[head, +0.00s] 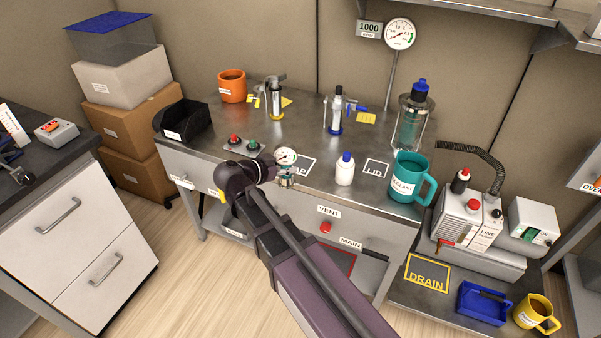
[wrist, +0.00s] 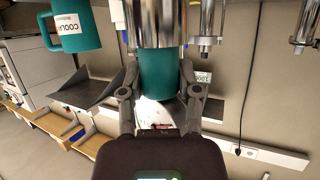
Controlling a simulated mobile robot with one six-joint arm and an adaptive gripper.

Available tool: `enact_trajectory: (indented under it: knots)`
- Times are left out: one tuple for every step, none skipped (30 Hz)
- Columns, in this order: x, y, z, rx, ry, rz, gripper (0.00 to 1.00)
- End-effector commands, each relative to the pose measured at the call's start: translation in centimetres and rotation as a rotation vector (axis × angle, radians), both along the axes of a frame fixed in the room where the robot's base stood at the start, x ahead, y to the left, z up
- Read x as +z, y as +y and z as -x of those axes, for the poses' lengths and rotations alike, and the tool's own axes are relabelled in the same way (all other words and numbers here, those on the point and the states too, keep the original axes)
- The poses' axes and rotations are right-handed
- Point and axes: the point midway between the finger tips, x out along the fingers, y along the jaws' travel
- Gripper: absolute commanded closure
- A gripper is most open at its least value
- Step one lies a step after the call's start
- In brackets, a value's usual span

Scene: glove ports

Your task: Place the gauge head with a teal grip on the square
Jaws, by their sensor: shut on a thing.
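The gauge head (head: 285,156) has a round white dial, a metal body and a teal grip, which shows in the wrist view (wrist: 158,76). My gripper (head: 272,172) is shut on the teal grip and holds the gauge head upright near the bench's front edge. In the wrist view my gripper (wrist: 159,85) has one finger on each side of the grip. A white-outlined square (head: 313,166) with a label ending in "P" lies just right of the gauge head, partly hidden by it. Another white-outlined square, marked LID (head: 376,167), lies farther right.
A white bottle with a blue cap (head: 345,170) stands between the two squares. A teal mug (head: 408,178) is right of LID. Metal fixtures (head: 274,100) stand behind. A yellow DRAIN outline (head: 427,274) is on the lower shelf.

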Motion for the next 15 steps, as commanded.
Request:
enact_trajectory:
  knots:
    - [-0.6,0.7,0.2,0.009,-0.001,0.002,1.00]
    - [-0.7,0.9,0.2,0.013,-0.001,0.001,1.00]
    - [-0.7,1.2,0.3,0.016,-0.002,0.001,1.00]
    - [-0.8,1.4,0.4,0.019,-0.002,0.001,1.00]
    - [-0.8,1.5,0.5,0.021,-0.001,0.001,1.00]
    - [-0.8,1.7,0.5,0.023,-0.001,0.002,1.00]
    - [-0.8,1.7,0.5,0.024,-0.001,0.001,1.00]
    - [-0.8,1.7,0.5,0.024,-0.001,0.001,1.00]
    - [-0.8,1.7,0.5,0.024,-0.001,0.001,1.00]
    - [-0.8,1.7,0.5,0.024,-0.001,0.001,1.00]
    - [-0.8,1.7,0.5,0.024,-0.001,0.001,1.00]
    - [-0.8,1.7,0.5,0.024,-0.001,0.001,1.00]
    - [-0.7,1.7,0.5,0.024,-0.001,0.001,1.00]
    - [-0.8,1.7,0.5,0.024,-0.001,0.001,1.00]
    - [-0.7,1.7,0.5,0.024,-0.001,0.001,1.00]
